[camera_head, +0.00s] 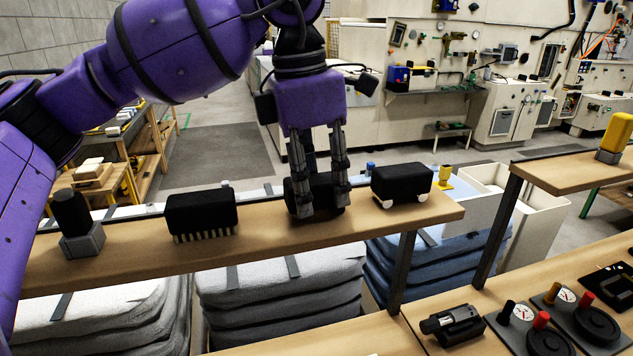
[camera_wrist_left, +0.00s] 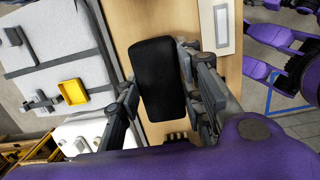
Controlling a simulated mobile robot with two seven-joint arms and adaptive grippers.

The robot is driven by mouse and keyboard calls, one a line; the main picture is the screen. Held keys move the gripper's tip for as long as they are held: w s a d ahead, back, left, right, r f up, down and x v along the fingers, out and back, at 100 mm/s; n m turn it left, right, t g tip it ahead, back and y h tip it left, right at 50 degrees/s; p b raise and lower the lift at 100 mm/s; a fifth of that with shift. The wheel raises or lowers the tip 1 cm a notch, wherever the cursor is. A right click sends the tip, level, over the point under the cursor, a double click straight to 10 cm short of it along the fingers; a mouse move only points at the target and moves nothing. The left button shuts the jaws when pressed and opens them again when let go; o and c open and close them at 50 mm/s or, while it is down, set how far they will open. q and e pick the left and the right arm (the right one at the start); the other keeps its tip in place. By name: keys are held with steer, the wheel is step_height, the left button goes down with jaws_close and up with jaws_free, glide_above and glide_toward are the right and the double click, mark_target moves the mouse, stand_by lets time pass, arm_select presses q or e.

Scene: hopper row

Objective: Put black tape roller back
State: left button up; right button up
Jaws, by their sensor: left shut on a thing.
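My left gripper (camera_head: 322,203) points down at the wooden shelf and is shut on a black thing (camera_head: 325,190), which I take to be the black tape roller. It is at or just above the board, and I cannot tell whether it touches. In the left wrist view it shows as a dark rounded block (camera_wrist_left: 158,75) between the fingers. The fingers hide part of it in the head view. My right gripper is not in view.
The narrow shelf (camera_head: 130,254) also holds a black cylinder on a grey base (camera_head: 72,220), a black brush-like block (camera_head: 201,212) to the left and a black block with white wheels (camera_head: 402,182) close on the right. Folded cloth stacks (camera_head: 280,290) lie below.

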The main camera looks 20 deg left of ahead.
arm_select(q)
steer(key=shift+f, duration=0.15)
steer(key=o, duration=1.3)
steer(key=shift+c, duration=0.2)
step_height(320, 180, up, 12)
steer(key=a, duration=0.1)
steer(key=shift+s, duration=0.4)
steer(key=shift+a, duration=0.1)
